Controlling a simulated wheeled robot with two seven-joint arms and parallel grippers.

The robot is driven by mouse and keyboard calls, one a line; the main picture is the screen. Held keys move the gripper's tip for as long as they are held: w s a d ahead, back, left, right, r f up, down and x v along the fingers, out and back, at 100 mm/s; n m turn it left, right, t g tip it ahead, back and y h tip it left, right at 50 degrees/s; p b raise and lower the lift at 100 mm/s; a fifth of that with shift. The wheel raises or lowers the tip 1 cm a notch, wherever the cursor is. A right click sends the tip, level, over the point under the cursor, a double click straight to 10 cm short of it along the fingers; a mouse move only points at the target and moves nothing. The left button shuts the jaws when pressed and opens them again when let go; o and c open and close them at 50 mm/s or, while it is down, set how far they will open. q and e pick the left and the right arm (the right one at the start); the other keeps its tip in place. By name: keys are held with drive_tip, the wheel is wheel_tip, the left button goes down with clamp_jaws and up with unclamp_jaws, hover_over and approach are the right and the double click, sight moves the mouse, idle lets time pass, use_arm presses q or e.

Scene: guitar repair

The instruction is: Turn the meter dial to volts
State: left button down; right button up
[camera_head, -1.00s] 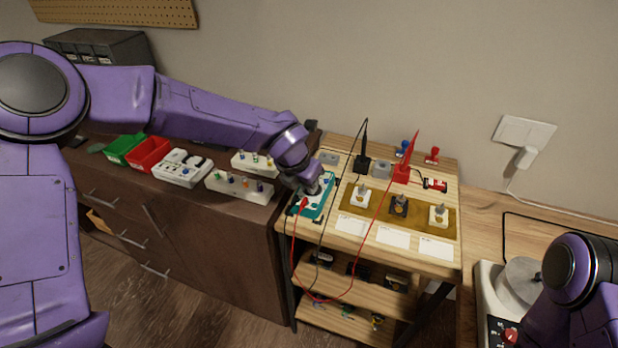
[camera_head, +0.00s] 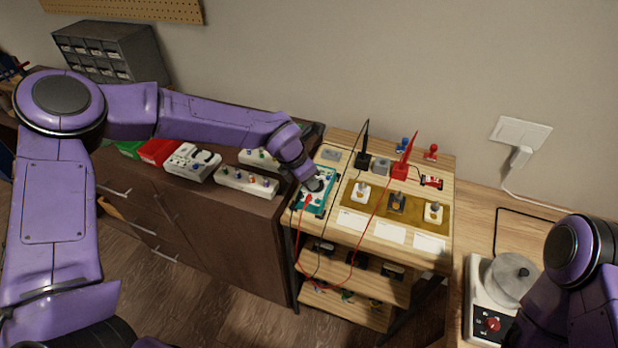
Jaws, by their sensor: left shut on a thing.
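The teal meter (camera_head: 326,203) lies at the left end of the wooden bench top (camera_head: 349,240). My left gripper (camera_head: 314,186) reaches down over it from the upper left. It is shut on the meter's dial, which the gripper mostly hides, so I cannot read the dial's setting. A red probe (camera_head: 404,160) and a black probe (camera_head: 364,147) stand in holders at the back of the bench, with leads running to the meter. My right arm shows at the lower right, but its gripper is out of view.
Three small parts sit on a mustard mat (camera_head: 417,209) right of the meter, with white cards in front. A white device (camera_head: 490,300) with a round top stands at the right.

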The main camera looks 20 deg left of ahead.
use_arm(q)
drive_tip(key=c, duration=1.1)
unclamp_jaws()
drive_tip(key=shift+c, duration=0.2)
drive_tip(key=shift+r, duration=0.15)
drive_tip(key=b+v, duration=0.1)
drive_tip(key=v, duration=0.9)
drive_tip(key=shift+b, duration=0.4)
drive_tip(key=shift+s+r, duration=0.1)
drive_tip(key=shift+r, duration=0.05)
